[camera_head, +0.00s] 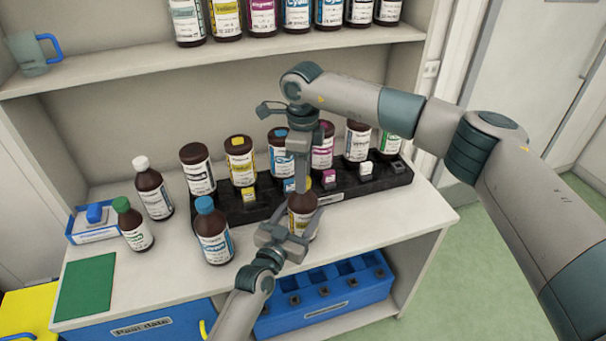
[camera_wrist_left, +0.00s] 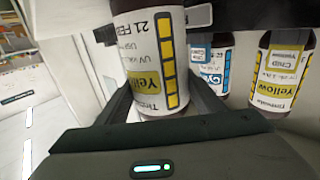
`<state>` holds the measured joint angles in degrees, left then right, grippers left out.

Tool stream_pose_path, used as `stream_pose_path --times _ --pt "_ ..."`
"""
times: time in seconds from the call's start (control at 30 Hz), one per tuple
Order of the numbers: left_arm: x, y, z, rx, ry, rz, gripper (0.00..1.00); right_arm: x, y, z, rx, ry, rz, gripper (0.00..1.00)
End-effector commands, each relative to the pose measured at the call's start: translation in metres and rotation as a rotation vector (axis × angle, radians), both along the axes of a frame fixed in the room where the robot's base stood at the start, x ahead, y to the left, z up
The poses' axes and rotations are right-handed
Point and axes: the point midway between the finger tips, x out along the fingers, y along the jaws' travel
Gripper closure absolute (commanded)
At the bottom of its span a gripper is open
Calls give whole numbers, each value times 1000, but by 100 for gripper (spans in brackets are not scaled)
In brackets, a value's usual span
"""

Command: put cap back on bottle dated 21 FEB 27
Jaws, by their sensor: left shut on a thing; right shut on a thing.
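The brown bottle (camera_head: 302,222) with a yellow-marked label stands at the front of the black rack. In the left wrist view the bottle (camera_wrist_left: 155,65) fills the space between my left fingers, and its label reads "21 FEB"; the rest of the date is cut off. My left gripper (camera_head: 288,240) is shut on this bottle near the shelf top. My right gripper (camera_head: 302,178) points down right over the bottle's mouth, shut on a small yellow cap (camera_head: 308,184) mostly hidden by the fingers. I cannot tell whether the cap touches the neck.
The black rack (camera_head: 345,190) behind holds several brown bottles and small coloured caps. Blue-capped (camera_head: 212,232), green-capped (camera_head: 132,225) and white-capped (camera_head: 152,190) bottles stand to the left. A green mat (camera_head: 87,287) lies front left. The worktop at right front is clear.

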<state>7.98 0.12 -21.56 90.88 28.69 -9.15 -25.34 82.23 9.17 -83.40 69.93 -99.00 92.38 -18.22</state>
Motion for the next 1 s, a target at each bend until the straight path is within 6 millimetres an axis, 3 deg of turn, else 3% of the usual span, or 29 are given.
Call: stream_pose_path --times 0.17,0.2,0.27,0.63,1.0 --pt "0 0 0 0 -1 0 100 0 0 0 1 -1 -17 95" --pt "0 0 0 0 -1 0 100 0 0 0 1 -1 -17 59" --pt "0 0 0 0 -1 0 100 0 0 0 1 -1 -17 50" --pt "0 0 0 0 0 0 100 0 0 4 1 -1 -16 50" --pt "0 0 0 0 0 0 100 1 0 40 1 -1 -16 50"
